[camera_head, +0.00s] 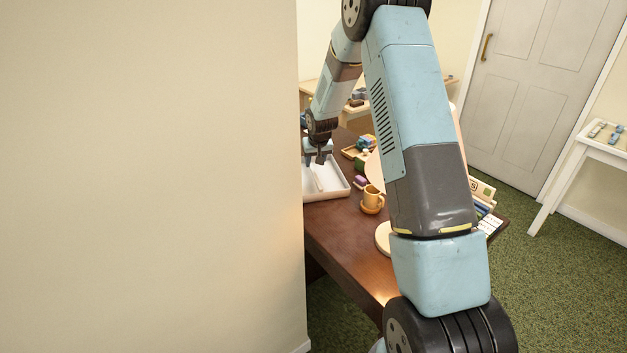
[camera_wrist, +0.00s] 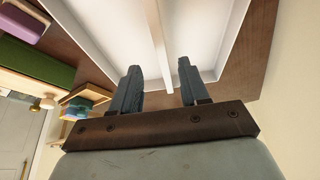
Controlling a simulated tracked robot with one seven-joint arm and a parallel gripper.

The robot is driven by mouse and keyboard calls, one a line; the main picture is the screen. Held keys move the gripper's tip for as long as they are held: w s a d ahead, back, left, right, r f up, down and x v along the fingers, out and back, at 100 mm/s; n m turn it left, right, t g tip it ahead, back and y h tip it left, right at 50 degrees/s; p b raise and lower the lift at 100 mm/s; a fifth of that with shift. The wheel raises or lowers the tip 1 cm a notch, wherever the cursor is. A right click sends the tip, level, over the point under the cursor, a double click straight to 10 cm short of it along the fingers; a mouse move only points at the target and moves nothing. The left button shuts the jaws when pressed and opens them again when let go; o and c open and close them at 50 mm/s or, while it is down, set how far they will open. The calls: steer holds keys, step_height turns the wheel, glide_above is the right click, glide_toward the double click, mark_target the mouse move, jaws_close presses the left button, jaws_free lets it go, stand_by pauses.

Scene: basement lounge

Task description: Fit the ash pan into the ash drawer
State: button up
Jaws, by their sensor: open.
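A shallow white tray (camera_head: 328,196) with a raised divider lies on the dark wooden table at the left, partly hidden by the pale wall. It also fills the top of the wrist view (camera_wrist: 92,42), where the divider (camera_wrist: 158,40) runs toward the space between my fingers. My gripper (camera_head: 318,157) points down over the tray, and its two fingers stand apart with nothing visibly held between them (camera_wrist: 157,84). I cannot tell whether the fingertips touch the tray. I cannot tell which thing is the ash pan or the ash drawer.
A yellow cup (camera_head: 373,195) on a saucer, a purple block (camera_head: 360,181) and a green block (camera_head: 361,161) stand right of the tray. The pale wall (camera_head: 150,180) blocks the left. A white side table (camera_head: 601,149) stands far right. Bare table (camera_head: 345,240) lies in front.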

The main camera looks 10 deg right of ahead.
mark_target(313, 169)
steer(key=shift+x, duration=3.4)
steer(key=shift+w+a, duration=0.1)
steer(key=shift+r, duration=0.1)
jaws_close()
